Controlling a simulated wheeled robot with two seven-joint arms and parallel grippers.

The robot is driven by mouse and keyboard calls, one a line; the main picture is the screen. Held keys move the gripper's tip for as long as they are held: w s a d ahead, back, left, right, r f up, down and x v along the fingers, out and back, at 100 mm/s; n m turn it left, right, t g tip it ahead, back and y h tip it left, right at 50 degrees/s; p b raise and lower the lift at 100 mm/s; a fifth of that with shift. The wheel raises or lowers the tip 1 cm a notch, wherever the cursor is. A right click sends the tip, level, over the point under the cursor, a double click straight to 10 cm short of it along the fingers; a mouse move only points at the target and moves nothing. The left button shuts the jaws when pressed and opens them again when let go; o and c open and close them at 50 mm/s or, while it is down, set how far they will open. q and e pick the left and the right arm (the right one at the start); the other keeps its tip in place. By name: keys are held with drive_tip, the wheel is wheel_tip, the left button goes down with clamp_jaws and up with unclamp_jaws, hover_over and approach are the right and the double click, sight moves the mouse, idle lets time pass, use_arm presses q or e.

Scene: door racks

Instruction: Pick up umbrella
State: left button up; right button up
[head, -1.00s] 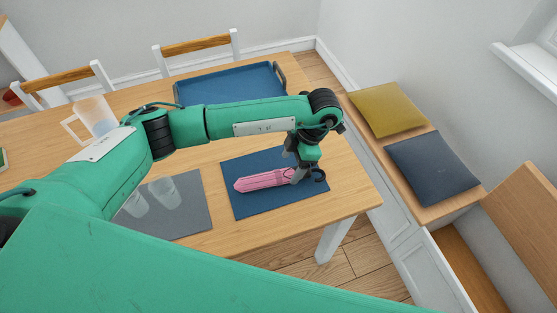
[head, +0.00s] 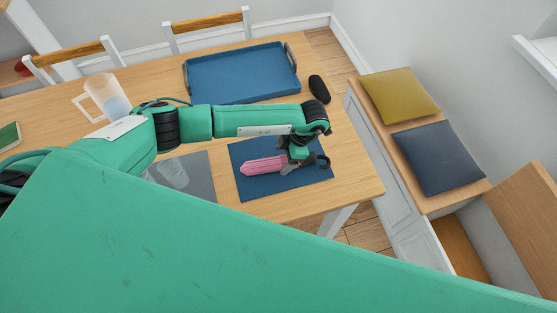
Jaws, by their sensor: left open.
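A folded pink umbrella (head: 262,166) with a dark curved handle lies on the right blue placemat (head: 254,191) near the table's right end. My left gripper (head: 291,166) is open, pointing down at the handle end of the umbrella. Its fingers are dark and small in the picture, and I cannot tell whether they touch the umbrella. My left wrist hides part of the handle. My right gripper is not in view.
A blue tray (head: 235,72) and a black oval object (head: 319,88) lie behind my arm. A clear pitcher (head: 107,97) stands left. A glass (head: 174,174) stands on the grey placemat (head: 201,179). A bench with cushions (head: 434,158) is at right.

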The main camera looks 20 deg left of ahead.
sight(282, 159)
use_arm(q)
drive_tip(key=shift+p+x, duration=0.3)
drive_tip(key=shift+x, duration=0.85)
drive_tip(key=shift+f, duration=0.4)
drive_tip(key=c, duration=1.2)
drive_tip(key=shift+c, duration=0.2)
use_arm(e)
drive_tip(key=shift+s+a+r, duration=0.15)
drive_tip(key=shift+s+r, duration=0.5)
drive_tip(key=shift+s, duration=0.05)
